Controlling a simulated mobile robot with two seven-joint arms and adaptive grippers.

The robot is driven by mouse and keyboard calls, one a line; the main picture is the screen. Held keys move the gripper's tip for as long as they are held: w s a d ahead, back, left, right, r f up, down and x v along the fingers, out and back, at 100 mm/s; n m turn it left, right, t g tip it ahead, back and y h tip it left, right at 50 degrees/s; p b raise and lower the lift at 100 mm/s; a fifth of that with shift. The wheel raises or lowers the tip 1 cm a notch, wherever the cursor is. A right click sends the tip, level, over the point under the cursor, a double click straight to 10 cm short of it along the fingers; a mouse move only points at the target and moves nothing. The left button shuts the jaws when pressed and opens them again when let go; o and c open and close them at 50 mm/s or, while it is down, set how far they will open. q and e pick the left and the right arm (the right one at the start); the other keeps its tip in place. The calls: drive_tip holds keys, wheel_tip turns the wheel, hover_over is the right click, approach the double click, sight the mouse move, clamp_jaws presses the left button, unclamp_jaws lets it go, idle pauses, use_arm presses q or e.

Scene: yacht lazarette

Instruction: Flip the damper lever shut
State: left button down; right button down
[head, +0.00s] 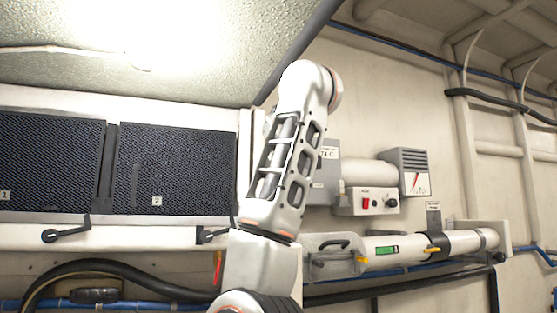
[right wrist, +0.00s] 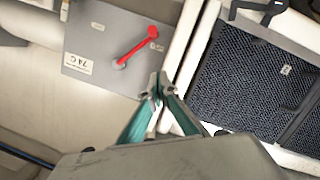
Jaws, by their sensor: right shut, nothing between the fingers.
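The red damper lever (right wrist: 137,45) is on a grey plate (right wrist: 85,50) marked 74 C in the right wrist view, where the plate appears upside down. The lever runs diagonally from a round grey pivot to a tip at the upper right, close to a small label too small to read. My right gripper (right wrist: 157,88) is shut and empty, its fingertips below and right of the lever, apart from it in the picture. In the head view my arm covers most of the plate (head: 329,175) and hides the lever and gripper. My left gripper is not in view.
Dark mesh panels (head: 176,170) with black latches fill the left. Right of the plate are a pipe, a grey gauge box (head: 404,160) and a switch box (head: 366,202). A white cylinder (head: 460,244) lies below them. Hoses run along the wall bottom.

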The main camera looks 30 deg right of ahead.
drive_tip(key=w+d+f+p, duration=0.2)
drive_tip(key=w+d+f, duration=0.3)
drive_tip(key=w, duration=0.1)
drive_tip(key=shift+w, duration=0.35)
drive_tip(key=shift+f, duration=0.1)
